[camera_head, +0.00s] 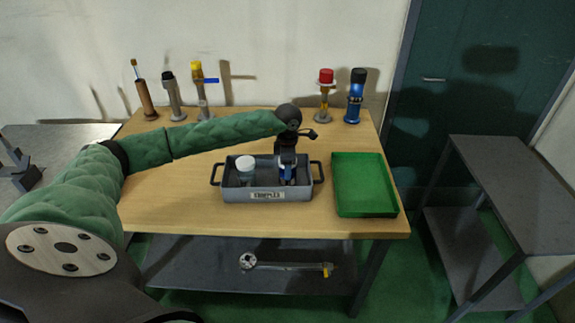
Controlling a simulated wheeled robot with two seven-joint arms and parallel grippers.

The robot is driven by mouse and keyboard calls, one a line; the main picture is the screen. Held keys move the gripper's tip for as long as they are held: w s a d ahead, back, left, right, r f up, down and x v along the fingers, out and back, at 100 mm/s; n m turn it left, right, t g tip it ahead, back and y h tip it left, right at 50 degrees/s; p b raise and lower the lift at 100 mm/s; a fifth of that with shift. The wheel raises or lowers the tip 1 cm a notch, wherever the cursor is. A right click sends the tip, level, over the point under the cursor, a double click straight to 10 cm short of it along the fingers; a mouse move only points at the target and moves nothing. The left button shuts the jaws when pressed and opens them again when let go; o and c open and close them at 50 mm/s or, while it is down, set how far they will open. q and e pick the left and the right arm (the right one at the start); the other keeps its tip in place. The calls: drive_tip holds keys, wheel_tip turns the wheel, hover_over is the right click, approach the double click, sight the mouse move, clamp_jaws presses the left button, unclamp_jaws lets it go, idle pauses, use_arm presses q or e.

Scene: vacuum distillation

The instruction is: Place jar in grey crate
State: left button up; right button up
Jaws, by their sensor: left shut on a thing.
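The grey crate (238,195) stands on the wooden table, with a black handle at each end and a label on its front. A white-lidded jar (246,164) stands upright in the left part of the crate. My left gripper (287,167) points down into the right part of the crate. It is shut on a small blue and white thing (288,174), which looks like another jar. The gripper and the crate's front wall hide much of it, and I cannot tell whether it touches the crate floor. My right gripper is not in view.
An empty green tray (362,186) lies just right of the crate. Several upright tools and bottles, including a blue one (355,96) and a red-topped one (326,94), stand along the table's back edge. A wrench-like tool (287,265) lies on the lower shelf.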

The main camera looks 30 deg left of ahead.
use_arm(q)
drive_tip(key=shift+f, duration=0.15)
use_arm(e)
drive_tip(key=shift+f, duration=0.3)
use_arm(q)
drive_tip(key=shift+f, duration=0.1)
drive_tip(key=o, duration=1.1)
drive_tip(key=shift+o, duration=0.2)
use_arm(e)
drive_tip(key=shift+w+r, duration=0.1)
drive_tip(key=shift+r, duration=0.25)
